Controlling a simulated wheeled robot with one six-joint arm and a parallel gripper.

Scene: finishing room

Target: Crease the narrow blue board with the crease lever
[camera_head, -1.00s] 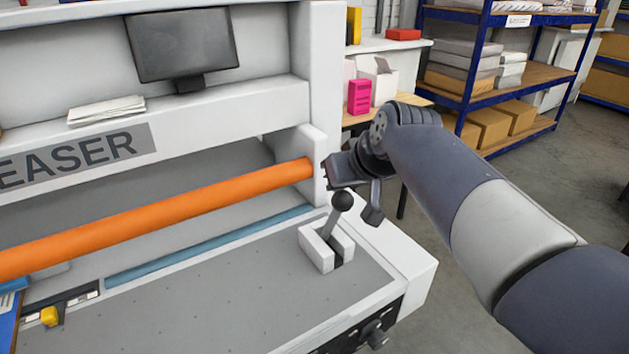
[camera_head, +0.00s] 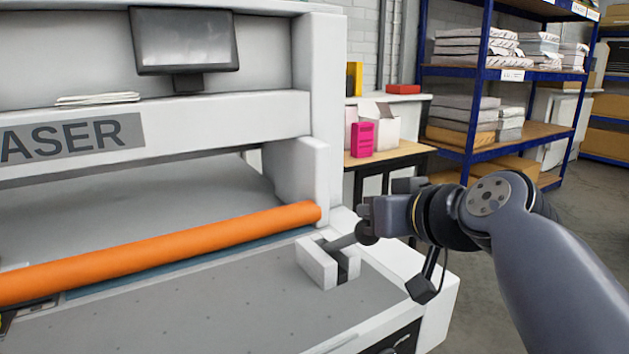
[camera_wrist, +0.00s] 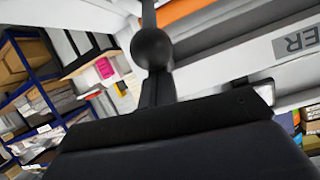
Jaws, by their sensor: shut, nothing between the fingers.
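The crease lever (camera_head: 343,241) stands in a white slotted block on the machine's right front and leans far over to the right. Its dark ball knob (camera_head: 367,233) is at the tips of my gripper (camera_head: 372,213), which is shut with nothing in it. In the wrist view the knob (camera_wrist: 152,48) sits right at the fingertips; I cannot tell whether they touch. The orange bar (camera_head: 170,247) lies low across the machine bed. A thin blue strip (camera_head: 130,283) shows along its lower edge; I cannot tell whether it is the narrow blue board.
The grey machine bed (camera_head: 200,315) is clear in front of the bar. The machine's upright (camera_head: 318,180) stands behind the lever. A side table with a pink box (camera_head: 362,140) and a blue-framed shelf rack (camera_head: 485,60) are further back. Open floor lies to the right.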

